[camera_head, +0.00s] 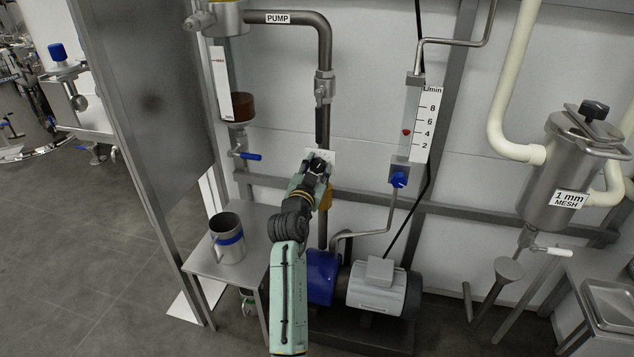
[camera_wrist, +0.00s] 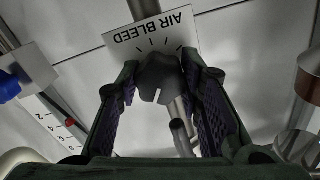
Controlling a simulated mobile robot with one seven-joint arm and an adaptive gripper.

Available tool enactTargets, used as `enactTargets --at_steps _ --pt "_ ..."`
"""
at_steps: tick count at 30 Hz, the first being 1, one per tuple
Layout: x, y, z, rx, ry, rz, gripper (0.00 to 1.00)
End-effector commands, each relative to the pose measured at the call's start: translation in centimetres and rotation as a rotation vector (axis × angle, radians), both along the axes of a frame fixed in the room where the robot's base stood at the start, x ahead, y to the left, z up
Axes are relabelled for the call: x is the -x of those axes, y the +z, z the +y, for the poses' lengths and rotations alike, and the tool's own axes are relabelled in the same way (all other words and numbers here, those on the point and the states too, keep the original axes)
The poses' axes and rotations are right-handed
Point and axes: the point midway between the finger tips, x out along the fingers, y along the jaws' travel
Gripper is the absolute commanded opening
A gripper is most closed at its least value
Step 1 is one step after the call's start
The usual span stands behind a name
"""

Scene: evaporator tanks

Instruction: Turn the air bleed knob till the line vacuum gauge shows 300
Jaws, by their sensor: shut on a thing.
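The air bleed knob (camera_wrist: 160,76) is dark grey with a pale pointer notch. It sits in front of a white plate (camera_wrist: 118,48) lettered AIR BLEED, with tick marks around the knob; the lettering is upside down in the wrist view. My gripper (camera_wrist: 163,88) is shut on the knob, one finger at each side. In the head view my gripper (camera_head: 319,166) is at the plate below the PUMP pipe and covers the knob. No line vacuum gauge can be made out in either view, so its reading cannot be told.
Right of my gripper stands a flow meter (camera_head: 410,120) with a blue knob (camera_head: 398,179). A blue-handled valve (camera_head: 247,156) is to the left. A metal jug (camera_head: 228,240) stands on a small table (camera_head: 205,262). A motor (camera_head: 378,285) sits below.

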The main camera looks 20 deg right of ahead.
Motion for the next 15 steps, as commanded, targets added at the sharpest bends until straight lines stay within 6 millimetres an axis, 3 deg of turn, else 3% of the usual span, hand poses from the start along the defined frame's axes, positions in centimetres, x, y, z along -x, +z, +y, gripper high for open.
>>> enactTargets --at_steps 1,15 --pt "-0.03 -0.76 0.09 -0.038 0.001 -0.028 0.06" --pt "-0.06 -0.44 0.14 -0.363 0.001 -0.244 0.06"
